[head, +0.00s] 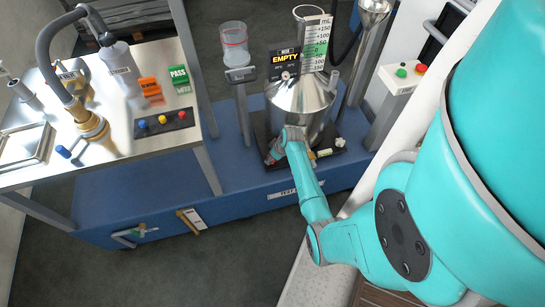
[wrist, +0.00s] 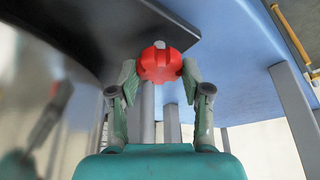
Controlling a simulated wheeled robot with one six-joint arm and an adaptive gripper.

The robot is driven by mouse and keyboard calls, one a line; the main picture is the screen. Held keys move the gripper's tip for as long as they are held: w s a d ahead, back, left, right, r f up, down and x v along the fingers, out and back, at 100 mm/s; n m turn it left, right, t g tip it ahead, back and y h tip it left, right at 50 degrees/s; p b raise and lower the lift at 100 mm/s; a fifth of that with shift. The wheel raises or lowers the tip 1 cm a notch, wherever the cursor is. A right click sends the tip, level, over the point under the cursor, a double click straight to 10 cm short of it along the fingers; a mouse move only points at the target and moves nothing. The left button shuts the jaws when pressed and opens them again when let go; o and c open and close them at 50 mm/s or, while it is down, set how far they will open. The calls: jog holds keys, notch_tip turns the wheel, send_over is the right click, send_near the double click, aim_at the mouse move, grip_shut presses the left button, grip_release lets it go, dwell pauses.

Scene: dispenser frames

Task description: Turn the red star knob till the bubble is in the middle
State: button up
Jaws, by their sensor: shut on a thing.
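The red star knob (wrist: 160,64) shows in the wrist view, under the edge of a dark plate. My gripper (wrist: 160,72) has one finger on each side of it and is closed on its rim. In the head view my gripper (head: 273,153) is low at the front left of the steel hopper (head: 300,105), and the knob there is hidden. A small level vial (head: 325,153) with a yellow-green part lies on the dark base plate (head: 335,162) right of my wrist. Its bubble is too small to make out.
A blue bench (head: 235,165) carries the hopper, with a clear cup (head: 234,42) on a stand to its left. A steel table (head: 60,150) with bottles and buttons is at left.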

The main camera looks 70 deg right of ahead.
jog(key=m+h, duration=0.1)
jog(key=m, duration=0.3)
jog(key=shift+a+g, duration=0.15)
jog(key=shift+g, duration=0.25)
jog(key=shift+w+m+g+h, duration=0.1)
jog(key=shift+m+g+h, duration=0.25)
jog(key=shift+m, duration=0.7)
jog(key=shift+m+g+h, duration=0.15)
jog(key=shift+m+h, duration=0.3)
jog(key=shift+m, duration=0.6)
jog(key=shift+m, duration=0.3)
jog(key=o, duration=1.2)
jog(key=shift+c, duration=0.2)
jog(key=shift+r, duration=0.1)
jog(key=v, duration=1.1)
jog(key=shift+a+r, duration=0.2)
jog(key=shift+r, duration=0.1)
